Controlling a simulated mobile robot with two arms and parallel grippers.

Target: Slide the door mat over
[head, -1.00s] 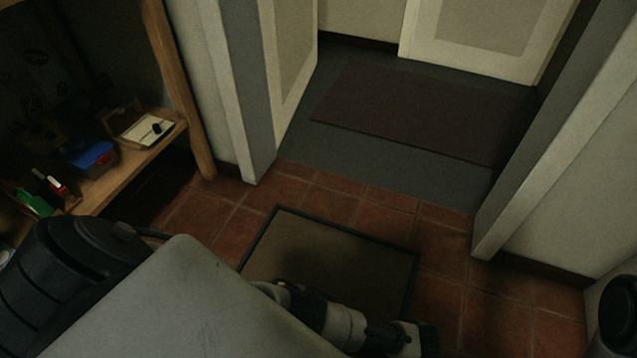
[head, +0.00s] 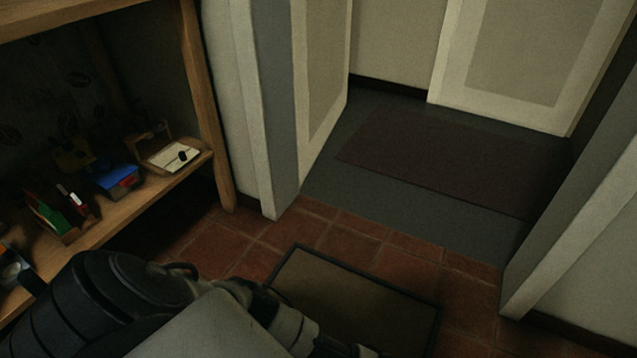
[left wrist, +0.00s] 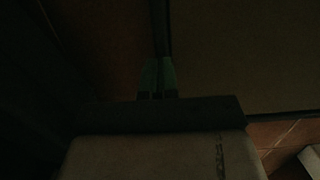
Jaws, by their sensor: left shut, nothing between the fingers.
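The door mat (head: 362,290) is brown with a dark border and lies flat on the red tiles at the bottom middle of the head view. Its lower part is cut off by the frame and covered by my left arm. In the dark left wrist view, the mat's brown surface (left wrist: 245,50) fills the upper right. My left gripper (left wrist: 158,76) is shut and empty, its fingertips close by the dark border at one side of the mat. Whether they touch it cannot be told. My right gripper is not in view.
A wooden shelf (head: 120,208) with a blue box (head: 115,180) and other small items stands at the left. A doorway opens beyond the mat onto grey floor with a dark reddish runner (head: 440,160). Door frame posts flank it.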

